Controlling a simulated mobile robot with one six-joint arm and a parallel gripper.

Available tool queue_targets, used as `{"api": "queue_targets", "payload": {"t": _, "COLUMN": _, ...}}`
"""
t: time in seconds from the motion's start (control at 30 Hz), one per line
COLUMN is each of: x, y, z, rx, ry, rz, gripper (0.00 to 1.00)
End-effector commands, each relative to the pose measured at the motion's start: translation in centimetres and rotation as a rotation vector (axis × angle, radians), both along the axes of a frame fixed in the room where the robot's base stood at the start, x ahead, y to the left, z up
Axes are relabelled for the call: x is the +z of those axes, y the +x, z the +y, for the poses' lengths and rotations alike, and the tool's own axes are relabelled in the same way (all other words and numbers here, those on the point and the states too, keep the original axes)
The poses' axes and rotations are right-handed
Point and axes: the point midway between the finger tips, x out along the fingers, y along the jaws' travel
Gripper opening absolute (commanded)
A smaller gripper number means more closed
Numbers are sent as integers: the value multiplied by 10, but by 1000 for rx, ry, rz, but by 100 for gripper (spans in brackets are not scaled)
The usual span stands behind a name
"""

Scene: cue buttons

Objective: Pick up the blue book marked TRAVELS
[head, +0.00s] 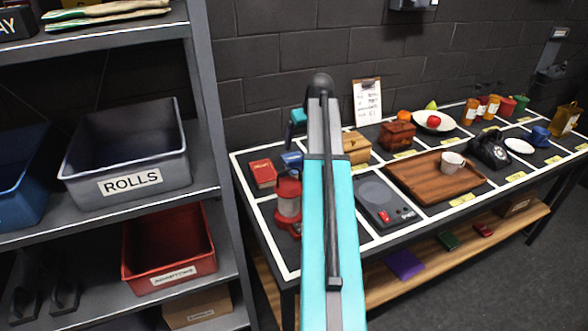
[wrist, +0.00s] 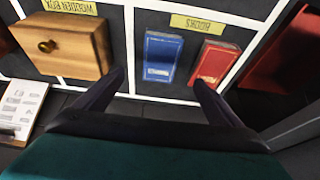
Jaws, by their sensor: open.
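The blue book (wrist: 162,57) lies flat in the wrist view, in a white-outlined bay with a red book (wrist: 214,63) beside it on the right. Its cover print is too small to read. In the head view the blue book (head: 292,159) shows only in part, beside my arm, with the red book (head: 263,173) to its left. My gripper (wrist: 160,86) is open and empty. In the wrist view its two fingertips lie apart, just below the blue book's near end, one to each side; it appears above the table, not touching the book.
A wooden box (wrist: 62,47) stands left of the blue book in the wrist view, with a clipboard (wrist: 18,108) nearby. In the head view a red lantern (head: 288,200) stands in front of the books. A metal shelf (head: 205,120) rises left of the table.

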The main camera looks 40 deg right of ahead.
Motion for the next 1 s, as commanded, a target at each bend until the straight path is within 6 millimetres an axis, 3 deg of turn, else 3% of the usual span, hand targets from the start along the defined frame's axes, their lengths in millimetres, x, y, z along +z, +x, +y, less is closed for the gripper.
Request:
{"api": "queue_targets", "payload": {"t": 0.53, "x": -6, "y": 2, "z": -1, "rx": -1, "ry": 1, "rz": 1, "gripper": 89}}
{"api": "queue_targets", "payload": {"t": 1.0, "x": -53, "y": 20, "z": -9, "rx": -1, "ry": 1, "rz": 1, "gripper": 89}}
